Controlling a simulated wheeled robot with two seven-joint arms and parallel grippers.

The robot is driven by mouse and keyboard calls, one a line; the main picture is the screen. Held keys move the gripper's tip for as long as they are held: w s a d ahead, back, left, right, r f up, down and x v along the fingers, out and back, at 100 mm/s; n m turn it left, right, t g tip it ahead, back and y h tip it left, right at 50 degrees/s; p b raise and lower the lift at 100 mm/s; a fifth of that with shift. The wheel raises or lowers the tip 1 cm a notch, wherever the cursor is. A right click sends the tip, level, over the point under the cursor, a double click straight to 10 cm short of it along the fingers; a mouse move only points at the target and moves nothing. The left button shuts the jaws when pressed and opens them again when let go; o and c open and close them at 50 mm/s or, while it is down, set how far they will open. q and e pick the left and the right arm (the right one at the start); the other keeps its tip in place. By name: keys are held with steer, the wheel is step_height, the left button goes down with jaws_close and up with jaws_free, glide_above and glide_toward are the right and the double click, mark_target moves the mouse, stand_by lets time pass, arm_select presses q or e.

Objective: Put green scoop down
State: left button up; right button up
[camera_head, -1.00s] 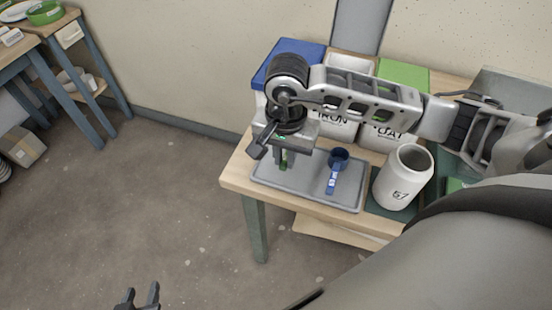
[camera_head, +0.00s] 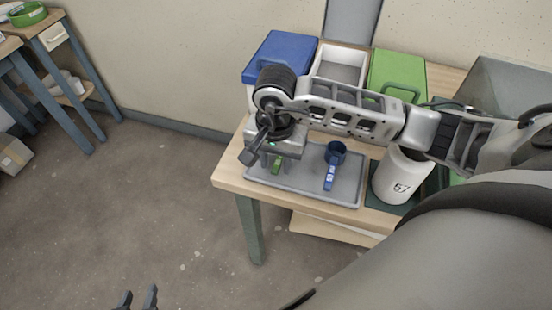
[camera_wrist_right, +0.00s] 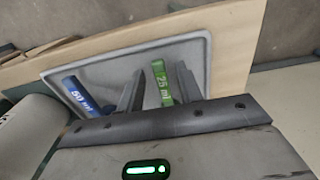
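The green scoop shows its handle, marked 25 ml (camera_wrist_right: 163,84), on the grey tray (camera_wrist_right: 100,72); its bowl is hidden. My right gripper (camera_wrist_right: 160,72) is low over the tray, with fingers either side of that handle and apparent gaps. In the head view, a bit of the green scoop (camera_head: 277,166) shows under the right gripper (camera_head: 278,162). A blue scoop (camera_head: 331,168), marked 50 ml in the wrist view (camera_wrist_right: 83,93), lies on the tray to the right. My left gripper (camera_head: 137,299) is open and empty at the bottom edge, far from the table.
A white canister marked 57 (camera_head: 397,180) stands right of the tray (camera_head: 310,186). Behind are a blue-lidded bucket (camera_head: 282,52), an open white bucket (camera_head: 340,68) and a green-lidded one (camera_head: 400,70), partly behind my right arm. Open floor lies to the left.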

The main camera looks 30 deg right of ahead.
steer(key=shift+r, duration=0.15)
step_height(320, 180, up, 12)
steer(key=shift+b, duration=0.4)
steer(key=shift+s, duration=0.1)
stand_by(0.3)
steer(key=shift+a, duration=0.1)
